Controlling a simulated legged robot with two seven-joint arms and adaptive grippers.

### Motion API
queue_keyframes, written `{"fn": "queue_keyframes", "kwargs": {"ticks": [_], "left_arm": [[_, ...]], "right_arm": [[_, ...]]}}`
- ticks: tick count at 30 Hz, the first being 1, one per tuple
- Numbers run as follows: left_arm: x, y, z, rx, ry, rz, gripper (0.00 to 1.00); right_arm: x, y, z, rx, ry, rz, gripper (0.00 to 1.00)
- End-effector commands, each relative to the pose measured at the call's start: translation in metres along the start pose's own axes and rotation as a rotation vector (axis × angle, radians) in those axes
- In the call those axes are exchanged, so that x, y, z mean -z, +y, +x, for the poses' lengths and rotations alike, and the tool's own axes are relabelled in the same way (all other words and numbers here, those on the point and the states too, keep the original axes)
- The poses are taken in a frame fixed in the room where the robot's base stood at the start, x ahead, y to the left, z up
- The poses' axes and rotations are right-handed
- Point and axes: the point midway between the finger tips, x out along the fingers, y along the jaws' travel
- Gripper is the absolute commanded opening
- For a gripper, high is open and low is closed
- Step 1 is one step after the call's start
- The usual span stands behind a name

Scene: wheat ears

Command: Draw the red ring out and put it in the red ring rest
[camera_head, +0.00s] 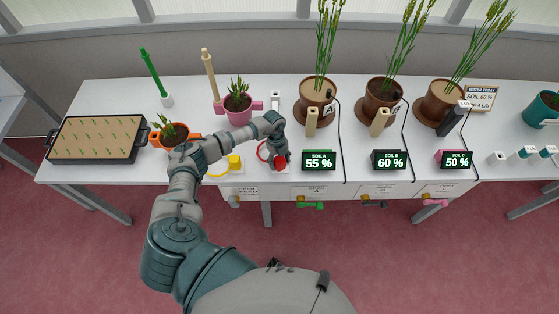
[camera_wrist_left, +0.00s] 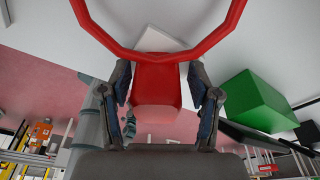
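The red ring (camera_head: 262,150) shows as a thin arc beside my left gripper (camera_head: 279,158) at the front middle of the table. In the left wrist view the red ring (camera_wrist_left: 160,58) crosses the top, in front of a red block (camera_wrist_left: 157,82). The block lies between the two fingers of my left gripper (camera_wrist_left: 160,90), very close to both. Whether the fingers press on it is not clear. The block also shows as a red spot (camera_head: 280,162) at the fingertips. I cannot make out which stand is the red ring rest. My right gripper is not in view.
A yellow block (camera_head: 234,162) with a yellow ring is left of my gripper. Potted plants (camera_head: 238,110) stand behind, and a display reading 55 % (camera_head: 319,160) is to the right. A green block (camera_wrist_left: 258,103) shows in the left wrist view.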

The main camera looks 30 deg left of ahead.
Motion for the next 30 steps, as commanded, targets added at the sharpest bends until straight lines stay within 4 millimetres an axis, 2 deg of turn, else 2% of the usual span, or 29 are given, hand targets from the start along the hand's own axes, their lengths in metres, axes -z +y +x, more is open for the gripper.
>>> {"fn": "queue_keyframes", "kwargs": {"ticks": [11, 14, 24, 30], "left_arm": [[0.0, 0.0, -0.005, 0.002, -0.001, 0.0, 0.73], [-0.001, 0.0, -0.018, 0.002, -0.001, 0.0, 0.73], [-0.002, -0.001, -0.09, 0.001, -0.001, 0.0, 0.73], [-0.002, -0.002, -0.114, 0.0, 0.001, 0.0, 0.73]], "right_arm": [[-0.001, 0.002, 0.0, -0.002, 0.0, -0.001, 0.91], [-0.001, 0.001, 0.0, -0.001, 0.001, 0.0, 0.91], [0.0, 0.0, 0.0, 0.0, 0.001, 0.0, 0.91], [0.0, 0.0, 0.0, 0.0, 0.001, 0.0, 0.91]]}}
